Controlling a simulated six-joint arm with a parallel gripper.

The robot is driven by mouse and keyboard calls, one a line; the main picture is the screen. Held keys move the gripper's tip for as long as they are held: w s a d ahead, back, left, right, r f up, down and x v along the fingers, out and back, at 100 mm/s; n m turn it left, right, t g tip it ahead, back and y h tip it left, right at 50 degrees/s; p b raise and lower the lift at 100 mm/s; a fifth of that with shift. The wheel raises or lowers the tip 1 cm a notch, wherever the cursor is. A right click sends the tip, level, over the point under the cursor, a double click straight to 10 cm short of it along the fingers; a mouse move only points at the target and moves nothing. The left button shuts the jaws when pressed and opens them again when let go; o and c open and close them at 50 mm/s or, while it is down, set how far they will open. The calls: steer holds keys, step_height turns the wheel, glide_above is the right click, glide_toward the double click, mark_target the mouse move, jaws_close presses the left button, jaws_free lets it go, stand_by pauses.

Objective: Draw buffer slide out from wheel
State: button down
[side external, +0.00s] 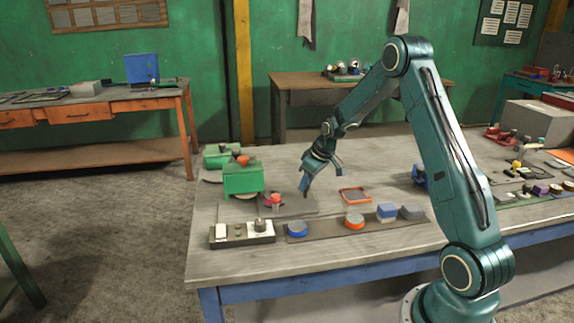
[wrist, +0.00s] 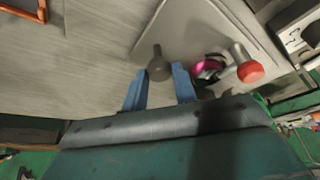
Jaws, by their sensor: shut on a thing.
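My gripper (side external: 306,193) reaches down over the table beside a flat grey plate (side external: 292,206), seemingly the buffer slide. In the wrist view its two blue fingers (wrist: 158,80) are on either side of a grey round knob (wrist: 158,66) on a stem, shut on it. The knob's stem reaches the edge of the plate (wrist: 205,30). A red knob (wrist: 250,71) on a grey stem and a pink round piece (wrist: 207,68) are to the right of the fingers. The green machine (side external: 243,180) stands left of the plate. I cannot tell which part is the wheel.
A control box (side external: 242,234) stands at the table's front edge. A dark strip with a blue round piece (side external: 298,229), an orange one (side external: 354,221) and a blue block (side external: 387,211) runs along the front. An orange-framed tray (side external: 355,196) lies right of my gripper.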

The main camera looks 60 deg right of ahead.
steer(key=s+d, duration=0.4)
steer(key=shift+s+d, duration=0.25)
steer(key=c, duration=1.1)
jaws_free()
steer(key=shift+r, duration=0.15)
steer(key=shift+s+r, duration=0.1)
steer(key=shift+r, duration=0.1)
steer(key=v, duration=1.3)
steer(key=shift+s, duration=0.1)
